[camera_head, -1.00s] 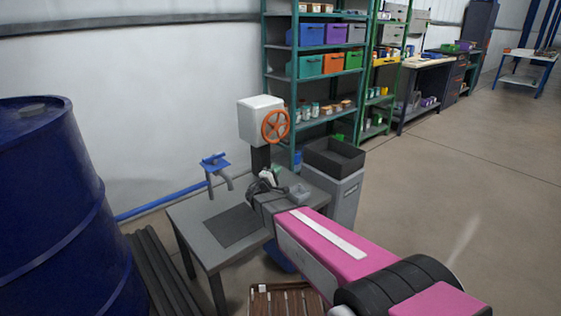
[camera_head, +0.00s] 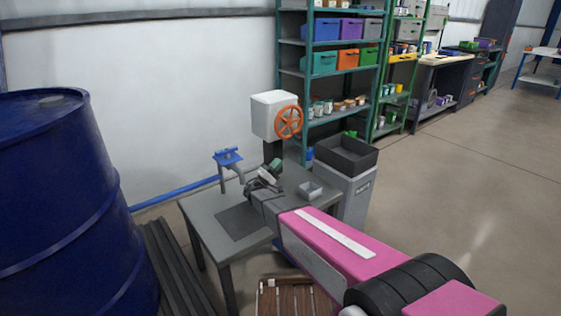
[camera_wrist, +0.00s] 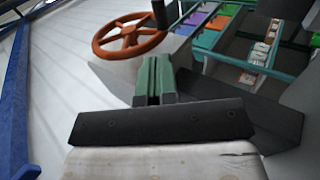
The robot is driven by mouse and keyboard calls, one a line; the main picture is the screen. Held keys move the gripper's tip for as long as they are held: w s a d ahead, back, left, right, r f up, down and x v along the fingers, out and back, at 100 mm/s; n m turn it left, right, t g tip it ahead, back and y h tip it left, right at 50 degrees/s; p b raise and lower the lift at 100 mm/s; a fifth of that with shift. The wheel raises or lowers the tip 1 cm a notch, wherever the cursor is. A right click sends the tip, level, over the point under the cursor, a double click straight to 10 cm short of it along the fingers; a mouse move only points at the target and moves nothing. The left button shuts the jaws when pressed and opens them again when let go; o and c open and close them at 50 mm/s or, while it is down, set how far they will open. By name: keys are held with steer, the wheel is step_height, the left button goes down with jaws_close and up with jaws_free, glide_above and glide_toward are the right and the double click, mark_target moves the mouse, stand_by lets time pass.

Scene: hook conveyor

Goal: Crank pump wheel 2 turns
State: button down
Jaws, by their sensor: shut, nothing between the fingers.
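The pump wheel (camera_head: 289,122) is an orange spoked handwheel on the front of a white box (camera_head: 270,111) on a dark post behind the table. In the wrist view the wheel (camera_wrist: 130,53) is up and to the left of my fingertips, with a dark upright handle (camera_wrist: 159,14) at its rim. My gripper (camera_head: 275,165) has green fingers and is below the wheel in the head view, apart from it. In the wrist view the fingers of my gripper (camera_wrist: 154,62) are together, with nothing between them.
A grey table (camera_head: 208,204) stands under my arm, with a blue-topped tap (camera_head: 228,157) and a small grey tray (camera_head: 311,190). A dark bin (camera_head: 346,157) on a grey cabinet and green shelving (camera_head: 284,50) stand right of the wheel. A blue drum (camera_head: 70,200) is left.

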steer(key=x, duration=1.1)
steer(key=shift+w+d+r, duration=0.15)
steer(key=shift+w+d, duration=0.1)
steer(key=shift+d, duration=0.05)
steer(key=shift+w+d, duration=0.1)
steer(key=shift+d, duration=0.05)
